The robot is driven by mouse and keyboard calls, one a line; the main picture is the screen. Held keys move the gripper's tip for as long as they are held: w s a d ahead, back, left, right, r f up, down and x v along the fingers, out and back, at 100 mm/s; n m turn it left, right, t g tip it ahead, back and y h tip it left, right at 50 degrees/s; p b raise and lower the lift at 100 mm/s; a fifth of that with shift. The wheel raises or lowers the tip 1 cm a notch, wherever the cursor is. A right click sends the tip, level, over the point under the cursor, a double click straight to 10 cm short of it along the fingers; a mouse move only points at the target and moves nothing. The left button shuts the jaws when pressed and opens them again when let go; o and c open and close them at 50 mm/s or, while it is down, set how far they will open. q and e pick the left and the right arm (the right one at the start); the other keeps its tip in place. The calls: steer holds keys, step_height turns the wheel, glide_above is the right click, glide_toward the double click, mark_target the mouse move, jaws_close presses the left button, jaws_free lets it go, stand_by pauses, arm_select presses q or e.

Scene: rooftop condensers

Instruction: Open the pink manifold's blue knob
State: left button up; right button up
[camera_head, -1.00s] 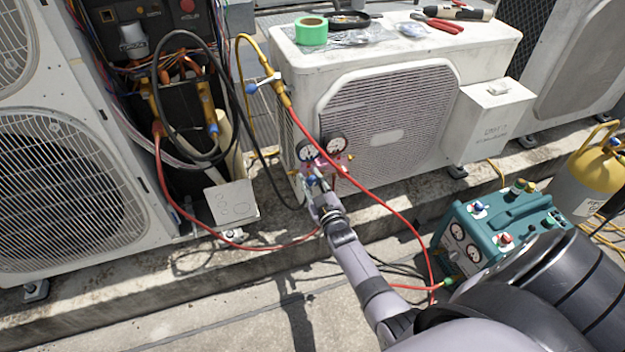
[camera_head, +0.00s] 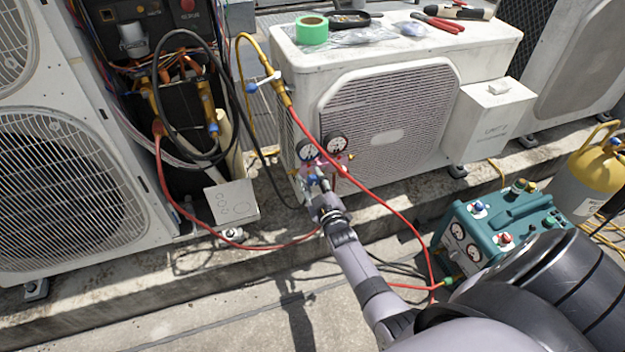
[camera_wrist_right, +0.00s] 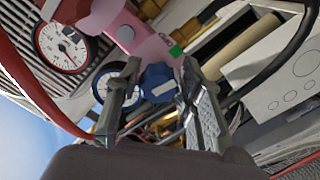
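The pink manifold (camera_head: 339,165) hangs in front of the middle condenser, with two round gauges at its top. It shows in the right wrist view as a pink body (camera_wrist_right: 135,32) beside a red-rimmed gauge (camera_wrist_right: 62,46). Its blue knob (camera_wrist_right: 157,83) is between the two fingers of my right gripper (camera_wrist_right: 160,68). The fingers stand apart on either side of the knob; I cannot tell whether they touch it. In the head view my right gripper (camera_head: 318,184) is at the manifold's lower left and partly hides it. My left gripper is not in view.
A red hose (camera_head: 384,206) crosses in front of the manifold; a yellow hose and black hoses run nearby. The middle condenser (camera_head: 480,42) is close behind. A teal machine (camera_head: 503,222) with gauges and a yellow-topped cylinder (camera_head: 592,160) stand at the right.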

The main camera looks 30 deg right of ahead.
steer(key=shift+o, duration=1)
steer(key=v, duration=1.2)
